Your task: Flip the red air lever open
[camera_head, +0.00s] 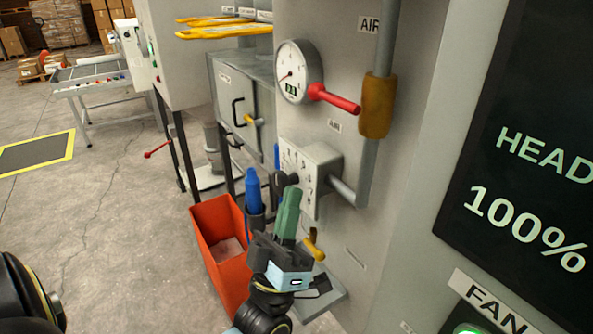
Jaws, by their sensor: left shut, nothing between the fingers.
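My right gripper is not in view.
A grey box with a dial (318,172) is on the panel between gripper and lever. An orange bin (212,225) and a blue-topped tool (253,190) are left of the gripper. A dark display (530,130) fills the right. Yellow prongs (225,28) stick out at upper left.

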